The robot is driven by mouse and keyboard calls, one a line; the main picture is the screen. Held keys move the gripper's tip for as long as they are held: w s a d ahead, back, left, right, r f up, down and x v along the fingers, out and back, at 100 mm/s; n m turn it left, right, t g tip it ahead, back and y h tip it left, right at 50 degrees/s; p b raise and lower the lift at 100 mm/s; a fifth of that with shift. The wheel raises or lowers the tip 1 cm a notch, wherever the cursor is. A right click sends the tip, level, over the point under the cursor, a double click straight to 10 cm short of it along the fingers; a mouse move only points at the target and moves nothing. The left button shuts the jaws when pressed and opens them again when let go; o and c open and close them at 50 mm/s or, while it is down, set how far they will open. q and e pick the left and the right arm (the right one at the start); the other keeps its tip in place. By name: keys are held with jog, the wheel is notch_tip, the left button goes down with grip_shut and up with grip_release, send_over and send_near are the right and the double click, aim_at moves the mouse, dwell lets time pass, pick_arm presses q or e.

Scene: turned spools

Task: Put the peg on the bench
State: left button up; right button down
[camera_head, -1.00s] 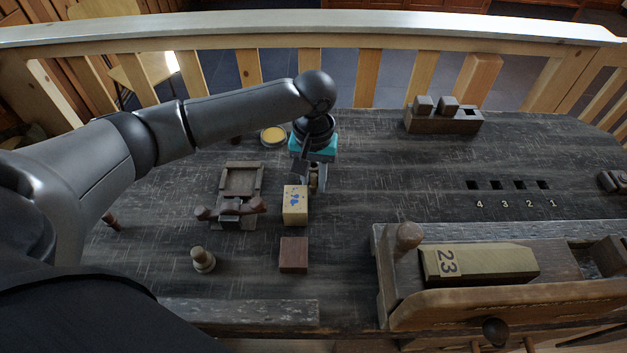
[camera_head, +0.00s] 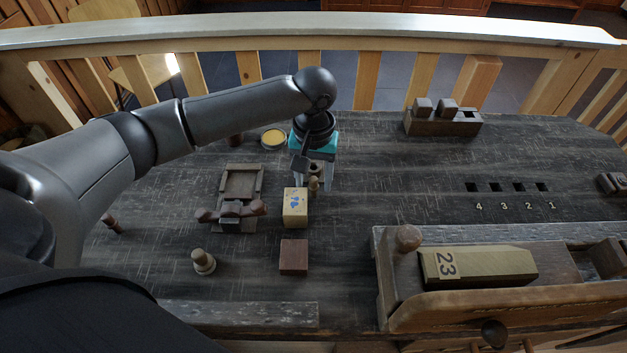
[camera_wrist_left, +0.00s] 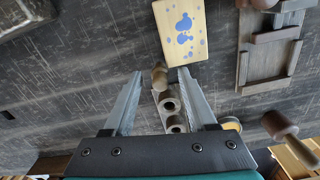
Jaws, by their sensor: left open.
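A small light-brown turned peg (camera_head: 314,185) stands on the dark bench (camera_head: 390,180), next to a yellow block. My left gripper (camera_head: 313,187) points down over it, with its two grey fingers open on either side. In the left wrist view the peg (camera_wrist_left: 160,76) shows between the spread fingertips (camera_wrist_left: 160,72), with visible gaps to the fingers. Behind it is a small holder with round holes (camera_wrist_left: 170,106), partly hidden by the gripper. Whether the peg touches this holder I cannot tell. My right gripper is not in view.
The yellow block with blue spots (camera_head: 295,208) is close by the peg. A yellow-filled tin (camera_head: 273,138) is behind. The bench middle is clear.

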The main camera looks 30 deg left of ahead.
aim_at(313, 178)
pick_arm(q)
notch_tip(313, 178, up, 11)
jog(key=p, duration=0.2)
jog(key=shift+p, duration=0.35)
